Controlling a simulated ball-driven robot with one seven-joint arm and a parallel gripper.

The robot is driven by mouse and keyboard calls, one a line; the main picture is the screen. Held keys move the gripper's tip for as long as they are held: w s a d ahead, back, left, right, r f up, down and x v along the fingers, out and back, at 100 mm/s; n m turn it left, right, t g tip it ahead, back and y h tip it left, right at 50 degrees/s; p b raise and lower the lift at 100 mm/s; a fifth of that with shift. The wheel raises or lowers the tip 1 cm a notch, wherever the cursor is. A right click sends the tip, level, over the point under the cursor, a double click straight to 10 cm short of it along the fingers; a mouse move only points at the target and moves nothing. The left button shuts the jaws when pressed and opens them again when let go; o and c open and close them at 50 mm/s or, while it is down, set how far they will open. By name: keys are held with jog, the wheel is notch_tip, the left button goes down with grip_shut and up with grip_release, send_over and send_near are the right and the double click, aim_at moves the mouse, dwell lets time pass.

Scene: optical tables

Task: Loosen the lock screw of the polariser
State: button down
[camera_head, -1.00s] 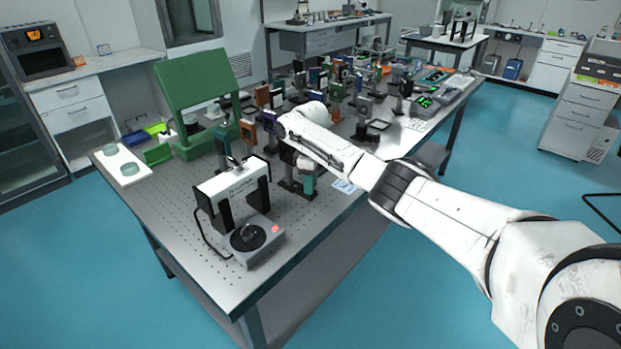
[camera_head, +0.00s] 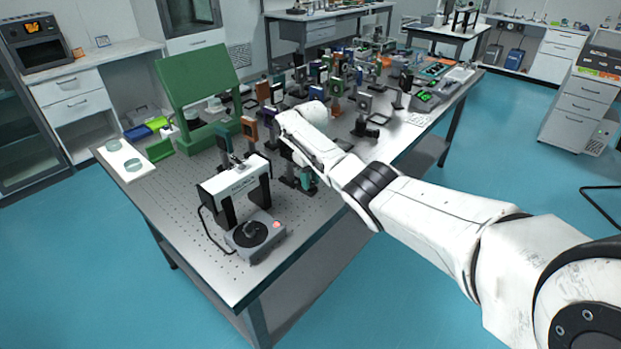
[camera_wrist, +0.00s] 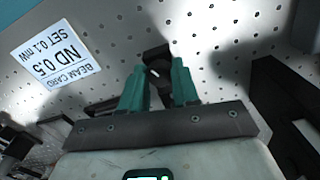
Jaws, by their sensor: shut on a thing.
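In the wrist view my gripper (camera_wrist: 159,80) has its two teal fingers closed around a small dark part, which I take to be the lock screw (camera_wrist: 157,70) of the polariser. The dark mount around it stands over the perforated table top; its shape is partly hidden by the fingers. In the head view my gripper (camera_head: 306,180) is low over the table, beside dark post bases, and my arm hides much of it. Which optic there is the polariser I cannot tell from the head view.
A white card (camera_wrist: 57,55) reading ND 0.5 lies on the table in the wrist view. In the head view a white-and-black device (camera_head: 235,185) and a grey dial box (camera_head: 255,236) stand nearby. A green panel (camera_head: 197,92) and several crowded optics stand behind.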

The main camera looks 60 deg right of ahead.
jog(key=shift+r, duration=0.1)
dwell(0.3)
jog(key=c, duration=0.8)
grip_release()
notch_tip(320, 180, up, 11)
jog(key=shift+f, duration=0.15)
